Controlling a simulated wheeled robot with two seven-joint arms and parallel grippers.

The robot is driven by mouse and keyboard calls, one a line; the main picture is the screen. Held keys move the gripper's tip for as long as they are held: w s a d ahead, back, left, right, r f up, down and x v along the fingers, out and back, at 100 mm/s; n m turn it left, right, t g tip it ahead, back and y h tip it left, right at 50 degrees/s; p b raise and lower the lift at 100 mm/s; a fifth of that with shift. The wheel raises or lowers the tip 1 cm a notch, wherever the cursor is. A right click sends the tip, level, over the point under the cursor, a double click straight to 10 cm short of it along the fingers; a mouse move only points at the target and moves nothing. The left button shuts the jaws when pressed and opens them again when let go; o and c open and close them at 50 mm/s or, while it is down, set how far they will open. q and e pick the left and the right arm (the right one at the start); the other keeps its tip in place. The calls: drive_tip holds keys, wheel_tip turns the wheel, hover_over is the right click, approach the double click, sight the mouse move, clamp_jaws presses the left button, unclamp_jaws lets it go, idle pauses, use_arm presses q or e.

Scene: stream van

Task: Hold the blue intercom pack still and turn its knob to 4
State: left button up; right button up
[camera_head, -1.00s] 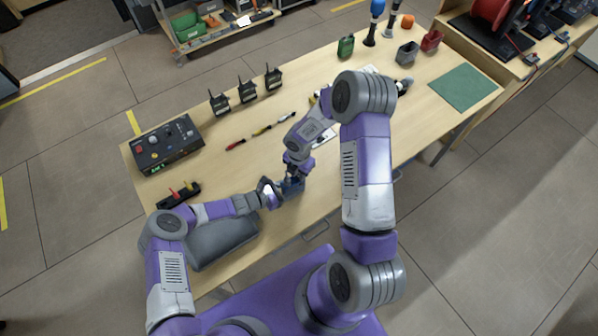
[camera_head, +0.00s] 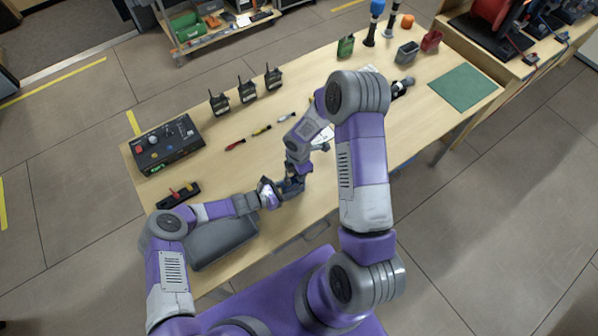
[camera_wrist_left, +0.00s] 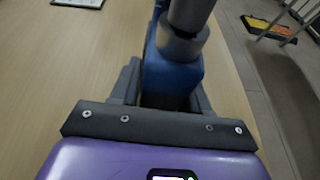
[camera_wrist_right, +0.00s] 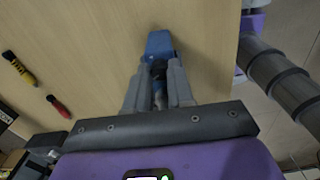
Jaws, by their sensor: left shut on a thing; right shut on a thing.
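The blue intercom pack (camera_head: 291,187) is small and mostly hidden between my grippers near the front of the table. In the left wrist view its blue body (camera_wrist_left: 172,80) is between the fingers of my left gripper (camera_wrist_left: 165,98), which is shut on it. A grey cylindrical part overlaps its far end there. In the right wrist view a blue end of the pack (camera_wrist_right: 160,43) shows beyond the fingertips. My right gripper (camera_wrist_right: 159,72) is shut on a dark part there, apparently the knob (camera_wrist_right: 158,68). The knob's numbers are not readable.
A grey padded block (camera_head: 222,242) lies by my left forearm. A green mat (camera_head: 465,88) is at the right. The table between the markers and the pack is mostly clear.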

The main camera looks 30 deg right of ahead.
drive_tip(key=shift+m, duration=2.5)
drive_tip(key=m, duration=0.2)
drive_tip(key=shift+m, duration=0.4)
drive_tip(key=o, duration=0.6)
drive_tip(key=shift+r, duration=0.1)
